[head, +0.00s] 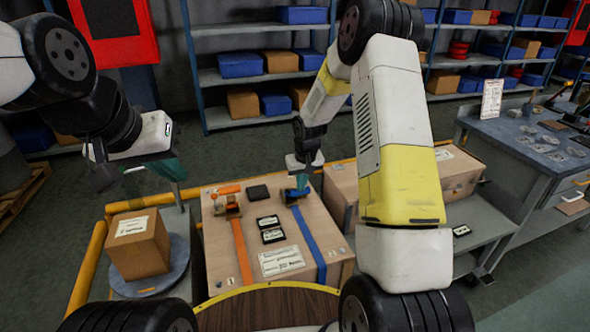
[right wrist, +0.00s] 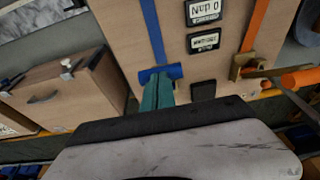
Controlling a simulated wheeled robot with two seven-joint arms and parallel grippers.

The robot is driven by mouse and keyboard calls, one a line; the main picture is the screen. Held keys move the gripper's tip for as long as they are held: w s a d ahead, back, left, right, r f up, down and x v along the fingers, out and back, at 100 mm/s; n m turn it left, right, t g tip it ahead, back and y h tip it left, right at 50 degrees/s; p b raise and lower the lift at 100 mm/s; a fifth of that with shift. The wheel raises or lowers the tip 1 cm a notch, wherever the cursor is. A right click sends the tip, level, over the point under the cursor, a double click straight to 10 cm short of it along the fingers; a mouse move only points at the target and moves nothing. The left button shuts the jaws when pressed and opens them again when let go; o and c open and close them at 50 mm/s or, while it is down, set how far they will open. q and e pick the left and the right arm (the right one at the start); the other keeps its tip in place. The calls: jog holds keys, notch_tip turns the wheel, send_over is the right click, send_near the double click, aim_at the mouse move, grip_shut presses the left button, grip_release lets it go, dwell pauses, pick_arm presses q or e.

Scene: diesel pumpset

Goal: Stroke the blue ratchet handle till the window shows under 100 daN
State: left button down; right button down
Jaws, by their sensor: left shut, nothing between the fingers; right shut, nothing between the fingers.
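A large wooden crate (head: 222,262) carries a blue strap (head: 309,243) and an orange strap (head: 240,250). The blue ratchet handle (right wrist: 175,71) sits at the far end of the blue strap and shows as a short blue bar in the right wrist view. My right gripper (head: 297,188) is shut at this handle; its green fingers (right wrist: 156,84) overlap the bar, and I cannot tell whether they touch it. My left gripper (head: 170,168) is shut and empty, left of the crate.
An orange ratchet (head: 228,207) and a black square block (head: 258,192) sit on the crate's far part. A small carton (head: 138,245) stands on a round grey plate at left. Another wooden case (head: 455,172) is at right. Yellow rails border the area.

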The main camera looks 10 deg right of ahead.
jog(key=shift+s+d+f, duration=0.15)
jog(key=shift+s+f, duration=0.65)
jog(key=shift+f, duration=0.65)
jog(key=shift+s+d+f, duration=0.15)
jog(key=shift+s+f, duration=0.65)
jog(key=shift+f, duration=0.65)
jog(key=shift+s+d+f, duration=0.15)
jog(key=shift+s+f, duration=0.65)
jog(key=shift+f, duration=0.8)
jog(key=shift+w, duration=0.1)
jog(key=shift+r, duration=0.3)
jog(key=s+v, duration=0.1)
jog(key=v, duration=1.1)
jog(key=shift+d+r, duration=0.1)
